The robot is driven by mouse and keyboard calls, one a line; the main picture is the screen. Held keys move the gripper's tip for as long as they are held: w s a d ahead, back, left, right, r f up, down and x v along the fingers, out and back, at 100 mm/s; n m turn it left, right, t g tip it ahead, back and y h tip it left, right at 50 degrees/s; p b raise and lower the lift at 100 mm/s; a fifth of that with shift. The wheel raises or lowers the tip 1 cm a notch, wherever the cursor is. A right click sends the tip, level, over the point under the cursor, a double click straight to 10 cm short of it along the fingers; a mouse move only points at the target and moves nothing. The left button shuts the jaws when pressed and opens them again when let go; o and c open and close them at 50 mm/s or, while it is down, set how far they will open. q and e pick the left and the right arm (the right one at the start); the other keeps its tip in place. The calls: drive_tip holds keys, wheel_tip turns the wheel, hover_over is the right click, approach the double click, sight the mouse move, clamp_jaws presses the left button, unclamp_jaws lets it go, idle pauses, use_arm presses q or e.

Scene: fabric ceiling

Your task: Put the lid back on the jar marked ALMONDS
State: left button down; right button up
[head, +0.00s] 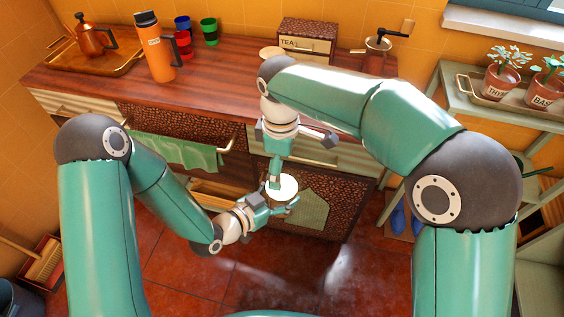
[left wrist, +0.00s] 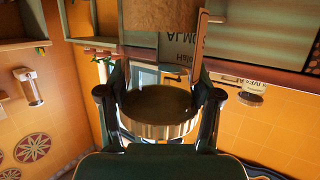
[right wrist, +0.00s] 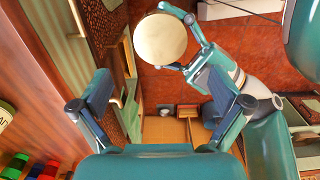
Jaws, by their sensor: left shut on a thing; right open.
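My left gripper (head: 284,198) is shut on a round cream-topped lid (head: 283,186), held in the air in front of the cabinet. In the left wrist view the lid (left wrist: 160,112) shows a brassy rim and dark underside between the fingers. In the right wrist view the lid's pale face (right wrist: 160,40) shows beyond my right gripper (right wrist: 165,90), which is open and empty. In the head view the right gripper (head: 275,178) points down close by the lid.
The wooden counter (head: 220,85) holds an orange flask (head: 155,50), several coloured cups (head: 209,30), a TEA box (head: 308,38), a grinder (head: 377,50) and a tray with a copper kettle (head: 92,38). My right arm hides part of it. A plant shelf (head: 450,85) stands right.

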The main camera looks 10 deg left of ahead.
sight(282, 199)
drive_tip(key=shift+f, duration=4)
drive_tip(key=c, duration=1.2)
drive_tip(key=m, duration=0.6)
drive_tip(key=shift+m, duration=0.3)
drive_tip(key=o, duration=1.2)
